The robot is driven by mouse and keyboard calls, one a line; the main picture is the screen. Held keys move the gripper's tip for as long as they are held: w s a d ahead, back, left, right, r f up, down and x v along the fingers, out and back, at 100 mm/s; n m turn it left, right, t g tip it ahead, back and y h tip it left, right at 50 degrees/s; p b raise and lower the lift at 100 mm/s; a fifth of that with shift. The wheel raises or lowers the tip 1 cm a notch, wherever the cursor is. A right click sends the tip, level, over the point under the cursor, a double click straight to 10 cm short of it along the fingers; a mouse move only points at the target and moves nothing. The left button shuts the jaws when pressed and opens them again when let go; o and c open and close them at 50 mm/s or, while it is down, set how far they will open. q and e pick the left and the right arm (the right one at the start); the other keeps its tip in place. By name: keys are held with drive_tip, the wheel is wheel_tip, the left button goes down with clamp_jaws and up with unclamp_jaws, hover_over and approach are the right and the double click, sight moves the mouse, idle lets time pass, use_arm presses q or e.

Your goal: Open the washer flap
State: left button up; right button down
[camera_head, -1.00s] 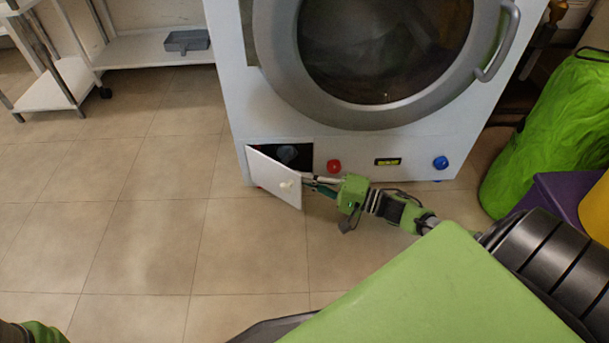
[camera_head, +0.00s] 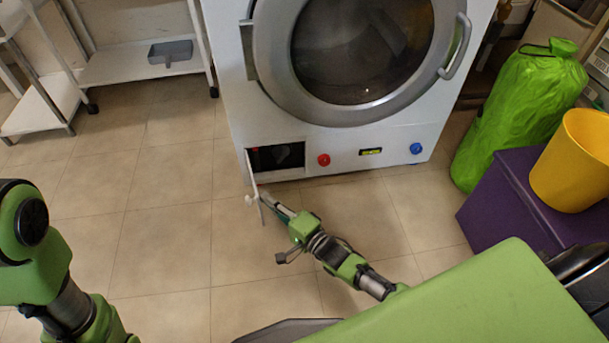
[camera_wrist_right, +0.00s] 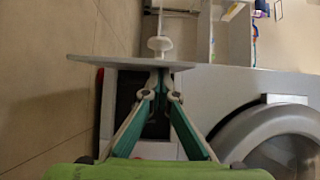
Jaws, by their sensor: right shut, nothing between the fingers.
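The washer (camera_head: 236,120) stands at the top middle of the head view with its round door (camera_head: 360,50) shut. Its small white flap (camera_head: 254,186) at the lower left is swung outward, seen nearly edge-on, and the dark opening (camera_head: 277,157) behind it shows. The flap (camera_wrist_right: 130,63) and its white knob (camera_wrist_right: 160,43) also show in the right wrist view. My right gripper (camera_head: 268,199) is shut and empty, its tips at the inner side of the flap; they seem to touch it. My left arm (camera_head: 40,260) is at the left edge, its gripper out of view.
A red knob (camera_head: 323,160) and a blue knob (camera_head: 416,148) sit on the washer's front. A purple box (camera_head: 495,205), a yellow bucket (camera_head: 572,165) and a green bag (camera_head: 520,110) stand at right. A white shelf (camera_head: 120,68) stands at upper left. The floor at left is clear.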

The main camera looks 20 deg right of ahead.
drive_tip(key=shift+a, duration=1.35)
drive_tip(key=v, duration=1.2)
